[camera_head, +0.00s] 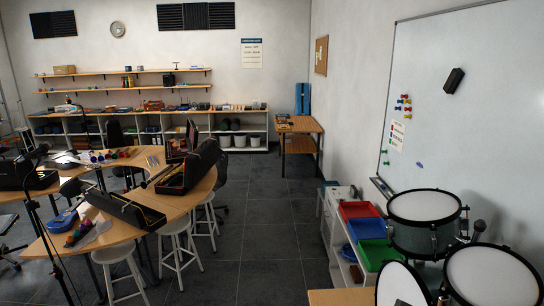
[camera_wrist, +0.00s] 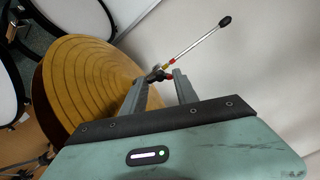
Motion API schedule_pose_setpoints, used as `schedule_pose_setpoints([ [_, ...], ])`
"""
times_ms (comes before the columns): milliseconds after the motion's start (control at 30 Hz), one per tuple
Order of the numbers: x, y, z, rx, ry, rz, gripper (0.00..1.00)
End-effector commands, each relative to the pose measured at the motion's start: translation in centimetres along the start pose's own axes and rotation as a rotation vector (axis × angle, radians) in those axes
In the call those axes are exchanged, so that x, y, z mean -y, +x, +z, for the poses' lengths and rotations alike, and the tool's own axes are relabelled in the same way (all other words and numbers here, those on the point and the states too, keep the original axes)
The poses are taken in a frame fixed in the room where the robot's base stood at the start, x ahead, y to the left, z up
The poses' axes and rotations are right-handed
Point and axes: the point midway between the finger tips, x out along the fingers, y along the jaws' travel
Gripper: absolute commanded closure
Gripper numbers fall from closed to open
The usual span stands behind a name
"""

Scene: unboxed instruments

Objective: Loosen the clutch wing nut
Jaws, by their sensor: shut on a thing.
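A thin silver rod (camera_wrist: 197,42) with a red and yellow band and a black end runs up and right from the clutch. My gripper does not show in the head view.
White-headed drums (camera_wrist: 80,14) lie beyond the cymbal at upper left, and a pale wall (camera_wrist: 270,75) is at right. In the head view, drums (camera_head: 425,207) stand at lower right near colored trays (camera_head: 368,229).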

Motion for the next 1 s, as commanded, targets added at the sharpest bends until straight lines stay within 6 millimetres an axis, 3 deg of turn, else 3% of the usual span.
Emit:
schedule_pose_setpoints([
  [467, 0.14, 0.01, 0.07, 0.000, -0.010, 0.000, 1.00],
  [733, 0.45, 0.02, 0.22, 0.000, -0.131, 0.002, 1.00],
  [767, 0.05, 0.00, 0.06, 0.001, -0.132, 0.001, 0.63],
  [1000, -0.05, 0.00, -0.01, 0.000, -0.126, 0.000, 0.43],
])
